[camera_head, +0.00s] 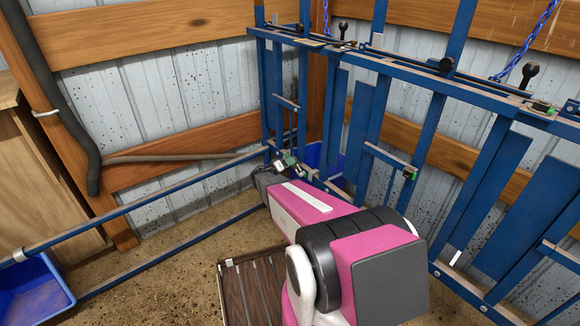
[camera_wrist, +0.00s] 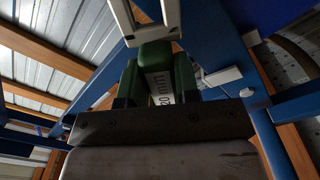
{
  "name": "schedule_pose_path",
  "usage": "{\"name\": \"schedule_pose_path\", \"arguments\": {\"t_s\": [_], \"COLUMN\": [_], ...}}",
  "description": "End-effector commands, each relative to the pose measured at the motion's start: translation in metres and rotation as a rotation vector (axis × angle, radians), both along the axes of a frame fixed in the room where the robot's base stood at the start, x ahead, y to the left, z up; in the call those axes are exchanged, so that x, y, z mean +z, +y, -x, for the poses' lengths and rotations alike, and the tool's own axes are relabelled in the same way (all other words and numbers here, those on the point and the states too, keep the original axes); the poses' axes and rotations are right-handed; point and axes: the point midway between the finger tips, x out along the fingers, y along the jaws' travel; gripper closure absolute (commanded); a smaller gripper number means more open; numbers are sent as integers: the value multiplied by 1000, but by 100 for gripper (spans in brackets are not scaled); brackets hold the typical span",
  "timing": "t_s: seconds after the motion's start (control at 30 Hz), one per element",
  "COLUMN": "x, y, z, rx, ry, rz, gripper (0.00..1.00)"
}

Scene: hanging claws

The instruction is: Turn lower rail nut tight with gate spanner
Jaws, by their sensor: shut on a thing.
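My gripper (camera_wrist: 157,85) is shut on a green-bodied tool with a pale marked strip, which I take to be the gate spanner (camera_wrist: 155,55). A pale, squared metal frame (camera_wrist: 128,22) stands beyond the green body, at the top of the wrist view; I cannot tell whether it is the spanner's head. In the head view my arm reaches to the corner of the blue gate, and small green and white parts (camera_head: 283,164) show at its end. The lower rail nut cannot be made out, and contact between spanner and nut cannot be told.
Blue rails (camera_head: 150,198) run left from the corner, and a tall blue gate frame (camera_head: 400,70) stands at the right. Black knobs and a green-ended part (camera_head: 541,106) sit on its top rail. A slatted brown board (camera_head: 232,290) and a blue bin (camera_head: 35,290) are on the ground.

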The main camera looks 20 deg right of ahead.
Motion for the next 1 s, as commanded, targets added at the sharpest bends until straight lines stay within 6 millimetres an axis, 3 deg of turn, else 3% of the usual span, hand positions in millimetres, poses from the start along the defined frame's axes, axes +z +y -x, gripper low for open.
{"name": "schedule_pose_path", "arguments": {"t_s": [1.0], "x": [16], "y": [8], "z": [-22], "rx": [-1], "ry": [0], "rz": [1], "gripper": [100]}}
